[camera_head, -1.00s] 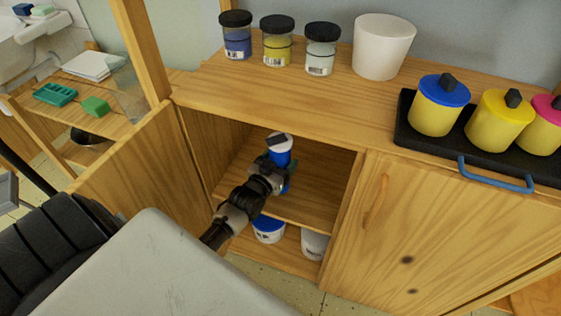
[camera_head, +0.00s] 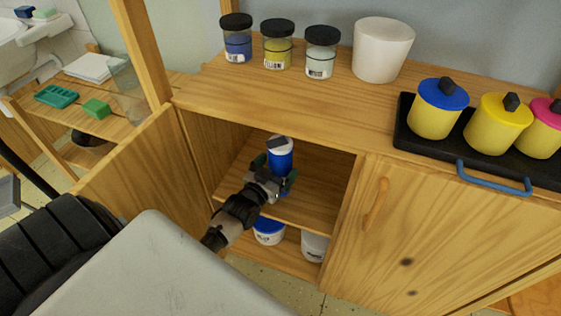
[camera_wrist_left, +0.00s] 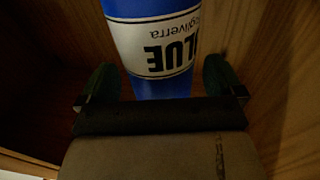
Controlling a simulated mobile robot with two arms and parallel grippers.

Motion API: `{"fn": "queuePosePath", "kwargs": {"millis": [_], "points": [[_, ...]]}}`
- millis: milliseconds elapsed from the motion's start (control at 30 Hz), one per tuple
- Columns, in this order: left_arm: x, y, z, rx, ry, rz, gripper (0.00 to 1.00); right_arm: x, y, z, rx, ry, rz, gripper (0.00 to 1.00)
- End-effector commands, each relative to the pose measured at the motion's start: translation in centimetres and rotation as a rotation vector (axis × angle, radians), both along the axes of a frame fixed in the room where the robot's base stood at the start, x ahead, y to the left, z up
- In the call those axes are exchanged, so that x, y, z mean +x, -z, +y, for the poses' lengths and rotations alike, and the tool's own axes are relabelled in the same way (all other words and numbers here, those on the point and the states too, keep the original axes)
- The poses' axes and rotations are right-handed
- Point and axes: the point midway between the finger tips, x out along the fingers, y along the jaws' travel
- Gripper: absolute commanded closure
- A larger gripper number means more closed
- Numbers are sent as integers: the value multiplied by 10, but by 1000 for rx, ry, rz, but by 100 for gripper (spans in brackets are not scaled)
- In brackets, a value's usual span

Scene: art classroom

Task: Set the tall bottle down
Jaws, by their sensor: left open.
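The tall blue bottle (camera_head: 280,158) with a white top and dark cap stands upright on the upper shelf (camera_head: 318,196) inside the open cabinet. It also fills the upper middle of the left wrist view (camera_wrist_left: 152,40), where its white label reads "BLUE" upside down. My left gripper (camera_head: 277,181) is open, in front of the bottle's lower part. In the left wrist view its two green-tipped fingers (camera_wrist_left: 163,82) are spread on either side of the bottle, with gaps visible. The bottle's base is hidden by the gripper. My right gripper is not in view.
Tubs with blue (camera_head: 268,231) and white (camera_head: 314,246) sides stand on the lower shelf. The open door (camera_head: 130,165) is left of the arm; a closed door (camera_head: 430,235) is right. Jars, a white bucket (camera_head: 383,48) and a black tray (camera_head: 404,128) of yellow pots stand on top.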

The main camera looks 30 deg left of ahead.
Motion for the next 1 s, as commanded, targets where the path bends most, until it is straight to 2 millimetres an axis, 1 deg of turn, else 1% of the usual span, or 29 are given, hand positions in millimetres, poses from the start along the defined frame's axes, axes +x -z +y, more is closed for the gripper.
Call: {"fn": "queuePosePath", "kwargs": {"millis": [33, 100, 300, 400, 500, 567, 633, 667, 767, 833, 900, 967, 1000], "points": [[-13, -1, -1, 0, 0, 4, 4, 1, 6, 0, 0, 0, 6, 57], [-29, -1, -1, 0, 0, 4, 4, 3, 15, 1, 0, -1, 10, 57], [-70, -1, -3, 0, 0, 3, 4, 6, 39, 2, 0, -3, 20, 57], [-85, -1, -3, 0, 0, 3, 4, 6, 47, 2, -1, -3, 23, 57], [-94, -1, -4, 0, 0, 0, 4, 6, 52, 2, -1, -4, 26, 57], [-97, 0, -5, 0, 2, 7, 4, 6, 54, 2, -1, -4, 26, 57], [-99, 5, -10, -2, 10, 47, 4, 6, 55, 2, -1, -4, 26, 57], [-100, 9, -14, -3, 17, 77, 4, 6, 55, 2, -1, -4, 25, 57], [-106, 30, -35, -1, 52, 242, 4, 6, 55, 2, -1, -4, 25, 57], [-116, 48, -53, 5, 82, 404, 4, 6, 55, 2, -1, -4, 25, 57], [-131, 66, -72, 18, 110, 579, 4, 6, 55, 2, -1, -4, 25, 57], [-148, 78, -85, 33, 130, 727, 4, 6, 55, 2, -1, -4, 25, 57], [-160, 85, -93, 43, 141, 820, 4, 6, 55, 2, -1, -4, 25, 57]]}}
